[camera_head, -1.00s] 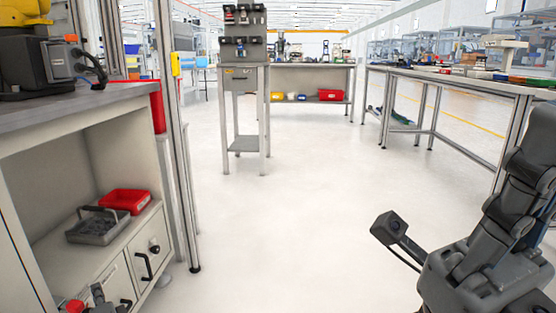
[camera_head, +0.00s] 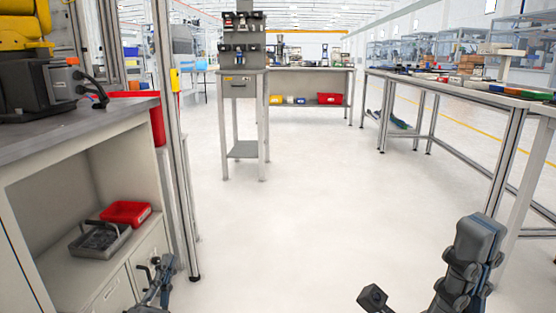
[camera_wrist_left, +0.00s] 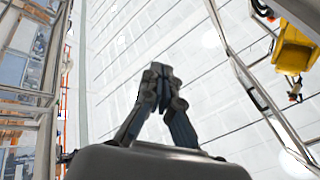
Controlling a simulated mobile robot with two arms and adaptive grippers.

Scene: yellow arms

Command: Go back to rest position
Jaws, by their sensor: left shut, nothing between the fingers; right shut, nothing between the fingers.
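My left gripper (camera_head: 165,262) shows low in the head view, in front of the cabinet's drawers, with its fingers together. In the left wrist view (camera_wrist_left: 160,72) its fingertips meet, with nothing between them, and point up against the white ceiling. My right gripper (camera_head: 482,222) is at the lower right of the head view, fingers pointing up and closed together, holding nothing. It is over open floor, apart from the tables.
A cabinet (camera_head: 70,160) at the left holds a grey tray (camera_head: 100,240) and a red bin (camera_head: 126,213). A metal post (camera_head: 180,150) stands beside it. A long table (camera_head: 470,88) is at the right, a tool stand (camera_head: 244,110) ahead. The middle floor is clear.

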